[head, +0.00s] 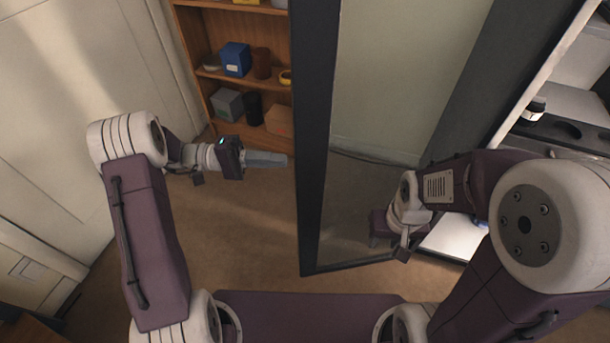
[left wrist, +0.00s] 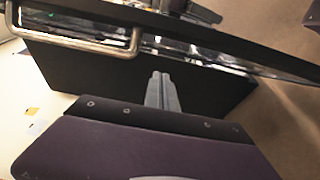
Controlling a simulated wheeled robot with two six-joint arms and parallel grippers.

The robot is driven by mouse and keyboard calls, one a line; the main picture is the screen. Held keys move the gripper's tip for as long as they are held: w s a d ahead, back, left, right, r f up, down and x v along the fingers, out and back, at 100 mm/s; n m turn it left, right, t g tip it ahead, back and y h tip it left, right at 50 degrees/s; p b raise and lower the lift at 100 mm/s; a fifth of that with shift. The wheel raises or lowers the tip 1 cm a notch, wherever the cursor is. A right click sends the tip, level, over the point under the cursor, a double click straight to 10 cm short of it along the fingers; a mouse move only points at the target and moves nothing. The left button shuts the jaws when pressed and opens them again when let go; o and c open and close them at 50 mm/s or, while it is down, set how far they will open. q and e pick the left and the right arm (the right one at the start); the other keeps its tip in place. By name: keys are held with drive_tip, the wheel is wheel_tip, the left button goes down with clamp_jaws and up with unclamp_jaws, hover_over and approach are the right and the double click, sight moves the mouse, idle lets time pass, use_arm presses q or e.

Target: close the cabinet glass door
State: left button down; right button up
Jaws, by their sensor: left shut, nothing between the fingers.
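The cabinet glass door (head: 312,130) stands open, its dark frame running from the top middle down towards me, with a large clear pane (head: 400,80). My left gripper (head: 284,160) is shut and empty, its fingers pointing right at the dark frame, close to its left side. Whether they touch is unclear. In the left wrist view the shut fingers (left wrist: 161,76) lie before the dark door face (left wrist: 90,80). A pale metal bar handle (left wrist: 80,45) shows at the upper left there. My right gripper (head: 382,228) is by the lower pane; its fingers cannot be made out.
A wooden shelf (head: 205,50) with a blue box (head: 236,59), a grey box (head: 228,104) and other items stands behind my left gripper. White shelves (head: 575,100) with dark trays are at the right. The brown floor (head: 245,230) left of the door is clear.

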sight(305, 177)
use_arm(q)
drive_tip(key=s+d+b, duration=0.1)
drive_tip(key=d, duration=0.1)
drive_tip(key=s+d+b, duration=0.1)
drive_tip(key=s+d, duration=0.1)
drive_tip(key=s+d+b, duration=0.1)
drive_tip(key=d, duration=0.2)
drive_tip(key=shift+s+d, duration=0.1)
drive_tip(key=shift+s, duration=0.05)
drive_tip(key=shift+s, duration=0.15)
